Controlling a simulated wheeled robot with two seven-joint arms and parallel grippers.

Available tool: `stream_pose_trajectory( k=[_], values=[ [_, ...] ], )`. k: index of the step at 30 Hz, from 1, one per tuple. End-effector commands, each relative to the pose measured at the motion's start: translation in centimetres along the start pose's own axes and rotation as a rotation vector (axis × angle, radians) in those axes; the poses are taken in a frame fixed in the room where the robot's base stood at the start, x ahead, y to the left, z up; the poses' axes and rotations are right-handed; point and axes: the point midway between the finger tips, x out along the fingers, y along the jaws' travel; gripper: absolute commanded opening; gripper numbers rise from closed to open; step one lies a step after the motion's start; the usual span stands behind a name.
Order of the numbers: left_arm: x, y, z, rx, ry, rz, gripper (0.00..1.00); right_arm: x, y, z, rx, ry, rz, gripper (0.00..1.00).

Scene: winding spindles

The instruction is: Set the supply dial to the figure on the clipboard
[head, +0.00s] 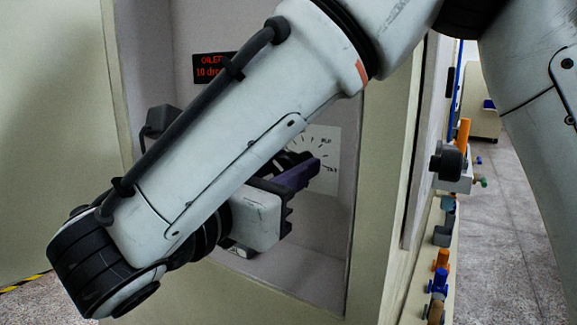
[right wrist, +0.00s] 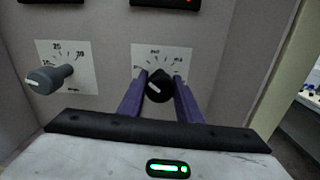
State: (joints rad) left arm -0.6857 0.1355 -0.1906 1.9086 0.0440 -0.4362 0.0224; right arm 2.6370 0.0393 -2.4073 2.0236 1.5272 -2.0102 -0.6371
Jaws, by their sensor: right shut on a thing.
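A black dial knob (right wrist: 158,88) with a pale pointer mark sits on a white scale plate (right wrist: 178,60) on the grey panel. In the right wrist view the pointer points to the lower left. My right gripper (right wrist: 160,95) has its purple fingers on both sides of this knob and is shut on it. In the head view the right gripper (head: 305,178) is at the plate (head: 326,150), and my arm covers much of the panel. The plate's figures are too small to read surely. No clipboard shows. My left gripper is not in view.
A grey knob (right wrist: 48,78) on its own scale plate (right wrist: 80,68) is left of the black one. A red-lettered display (head: 213,67) is above. The panel is recessed in a cream housing (head: 385,190). A ledge with several coloured parts (head: 441,262) runs along the right side.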

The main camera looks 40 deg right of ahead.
Motion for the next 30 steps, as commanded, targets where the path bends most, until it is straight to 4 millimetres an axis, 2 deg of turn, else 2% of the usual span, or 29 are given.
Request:
stream_pose_trajectory(
  k=[6, 15, 30],
  values=[
    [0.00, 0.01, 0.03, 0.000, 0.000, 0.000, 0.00, -0.03, 0.03, -0.13, -0.181, 0.002, 0.001, 0.09],
    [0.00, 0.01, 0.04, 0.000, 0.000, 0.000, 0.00, -0.03, 0.04, -0.16, -0.344, 0.002, 0.001, 0.09],
    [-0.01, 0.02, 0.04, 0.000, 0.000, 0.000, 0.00, -0.03, 0.03, -0.20, -0.409, 0.003, 0.001, 0.09]
  ],
)
